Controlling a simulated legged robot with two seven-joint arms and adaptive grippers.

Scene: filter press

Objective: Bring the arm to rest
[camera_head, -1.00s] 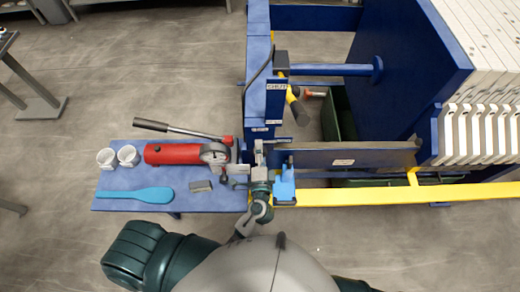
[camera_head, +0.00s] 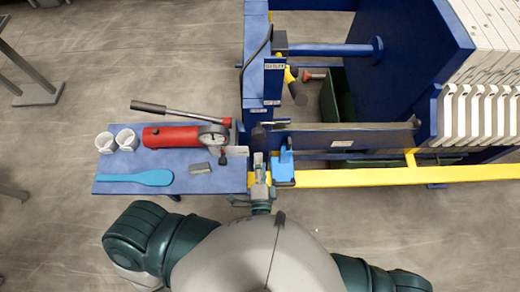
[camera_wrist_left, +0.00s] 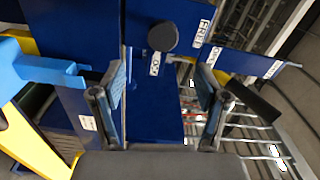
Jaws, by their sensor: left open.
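My left gripper (camera_head: 259,162) is beside the blue bracket (camera_head: 284,165), in front of the press's blue upright post. In the left wrist view its two fingers stand apart with nothing between them, and the gap (camera_wrist_left: 160,85) faces a labelled blue panel (camera_wrist_left: 153,110). A round black knob (camera_wrist_left: 163,37) shows beyond the fingertips. The forearm behind the gripper is mostly hidden by my body in the head view. My right gripper is in neither view.
A blue shelf (camera_head: 110,187) at left carries a red hand pump (camera_head: 172,136), two white cups (camera_head: 126,139), a light-blue spatula (camera_head: 140,178) and a small grey block (camera_head: 201,168). A yellow rail (camera_head: 370,177) runs right, below the white plates (camera_head: 475,115).

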